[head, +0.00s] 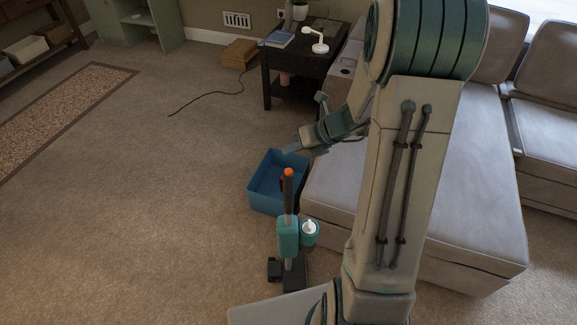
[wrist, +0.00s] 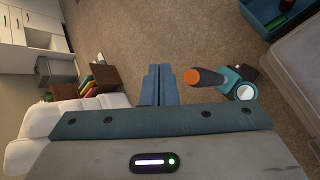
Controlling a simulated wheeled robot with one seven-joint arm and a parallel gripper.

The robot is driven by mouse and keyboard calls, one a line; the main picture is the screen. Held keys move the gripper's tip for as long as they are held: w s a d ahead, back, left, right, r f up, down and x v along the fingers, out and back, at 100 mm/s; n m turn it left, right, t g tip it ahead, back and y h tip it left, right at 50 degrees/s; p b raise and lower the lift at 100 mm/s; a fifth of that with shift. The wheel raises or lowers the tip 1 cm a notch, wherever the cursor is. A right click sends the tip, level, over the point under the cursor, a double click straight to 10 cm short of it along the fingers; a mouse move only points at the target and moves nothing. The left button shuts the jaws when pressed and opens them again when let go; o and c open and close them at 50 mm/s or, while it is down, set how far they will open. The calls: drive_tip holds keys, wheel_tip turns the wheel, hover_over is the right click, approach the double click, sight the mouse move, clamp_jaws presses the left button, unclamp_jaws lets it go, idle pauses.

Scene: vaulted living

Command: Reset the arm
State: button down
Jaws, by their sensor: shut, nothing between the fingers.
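My arm spans the right half of the head view, in front of the sofa. It is bent, with its far end hanging over the blue bin. My gripper (wrist: 158,84) shows in the wrist view as two blue fingers pressed together with nothing between them.
An open blue bin (head: 262,195) stands on the carpet beside the grey sofa (head: 480,190). An upright orange-tipped stick vacuum (head: 288,235) stands nearer me.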

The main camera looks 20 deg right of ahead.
idle(0.3)
drive_tip(key=s+r+n+g+h, duration=0.1)
drive_tip(key=s+r+n+h, duration=0.3)
drive_tip(key=s+n, duration=0.5)
drive_tip(key=s+a+r+n+h, duration=0.1)
drive_tip(key=s+r+n+h, duration=0.2)
drive_tip(key=n, duration=2)
drive_tip(key=s+r, duration=0.5)
drive_tip(key=s, duration=0.2)
drive_tip(key=shift+s+a+g+h, duration=0.2)
drive_tip(key=shift+s+g+h, duration=0.1)
drive_tip(key=shift+g+h, duration=0.1)
